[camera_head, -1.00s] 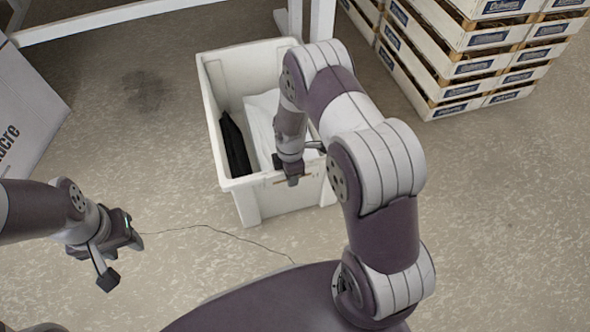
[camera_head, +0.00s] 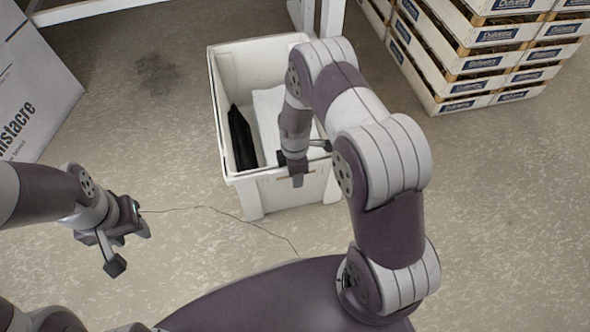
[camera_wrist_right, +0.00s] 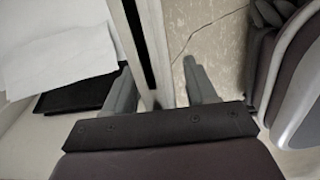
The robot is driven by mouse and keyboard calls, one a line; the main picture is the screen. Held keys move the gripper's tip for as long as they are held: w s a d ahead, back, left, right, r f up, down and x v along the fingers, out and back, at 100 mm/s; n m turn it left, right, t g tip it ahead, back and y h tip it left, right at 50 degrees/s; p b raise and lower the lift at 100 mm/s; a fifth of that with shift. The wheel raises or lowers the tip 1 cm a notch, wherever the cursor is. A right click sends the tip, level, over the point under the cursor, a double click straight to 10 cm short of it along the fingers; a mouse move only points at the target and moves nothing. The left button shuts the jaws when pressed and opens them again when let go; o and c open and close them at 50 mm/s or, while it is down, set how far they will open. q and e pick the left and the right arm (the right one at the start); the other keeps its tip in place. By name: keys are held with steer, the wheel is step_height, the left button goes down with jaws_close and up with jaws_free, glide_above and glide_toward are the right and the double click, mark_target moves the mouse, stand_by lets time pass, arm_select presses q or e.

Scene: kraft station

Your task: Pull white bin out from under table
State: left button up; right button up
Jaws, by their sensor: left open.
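The white bin (camera_head: 247,187) stands upright on the floor, its far end close to the white table frame (camera_head: 100,8). A black item (camera_head: 241,138) and a white sheet (camera_head: 268,112) lie inside it. My right gripper (camera_head: 297,178) is at the bin's near wall. In the right wrist view its open fingers (camera_wrist_right: 160,88) straddle that wall (camera_wrist_right: 152,50), one inside and one outside, with a gap on the outer side. My left gripper (camera_head: 131,247) is open and empty above the floor at left, apart from the bin. My right arm hides part of the bin's right side.
Stacked wooden crates (camera_head: 465,60) stand at the back right. A large white printed box (camera_head: 40,85) is at the left. A thin dark line (camera_head: 225,212) runs along the floor. The floor in front of and left of the bin is clear.

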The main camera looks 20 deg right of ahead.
step_height(320, 180, up, 12)
steer(key=p, duration=0.7)
steer(key=shift+f, duration=0.1)
steer(key=shift+r, duration=0.45)
